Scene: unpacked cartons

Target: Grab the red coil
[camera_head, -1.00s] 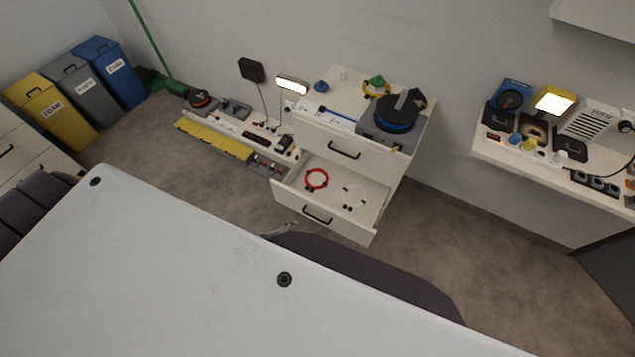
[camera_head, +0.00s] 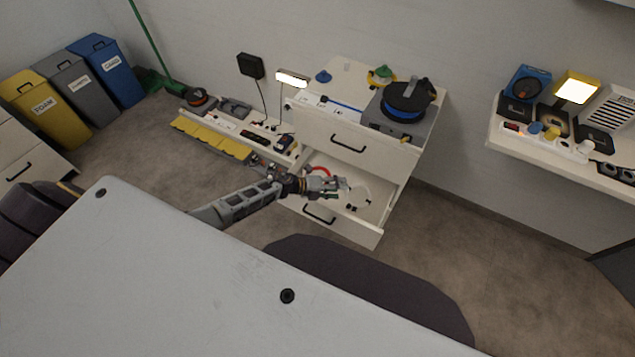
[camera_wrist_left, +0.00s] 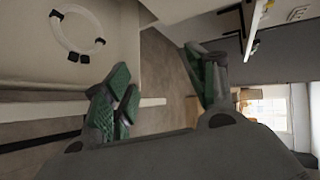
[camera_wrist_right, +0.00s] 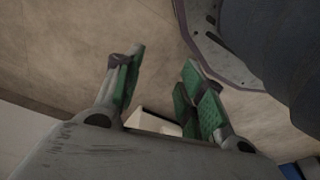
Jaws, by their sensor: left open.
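The red coil (camera_head: 320,170) lies in the pulled-out drawer (camera_head: 352,233) of the white cabinet. In the head view my left gripper covers much of it, and only a red arc shows. My left gripper (camera_head: 334,186) is open over the drawer, in front of the coil in the picture; I cannot tell its height above it. In the left wrist view the fingers (camera_wrist_left: 160,88) are apart and empty, and the red coil does not show. My right gripper (camera_wrist_right: 160,82) is open and empty over the floor in the right wrist view only.
A white coil (camera_head: 366,192) lies to the right in the same drawer, and shows in the left wrist view (camera_wrist_left: 57,32). A spool device (camera_head: 404,103) stands on the cabinet top (camera_head: 349,72). A grey-white tabletop (camera_head: 180,290) fills the foreground. Low yellow bins (camera_head: 210,138) stand left.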

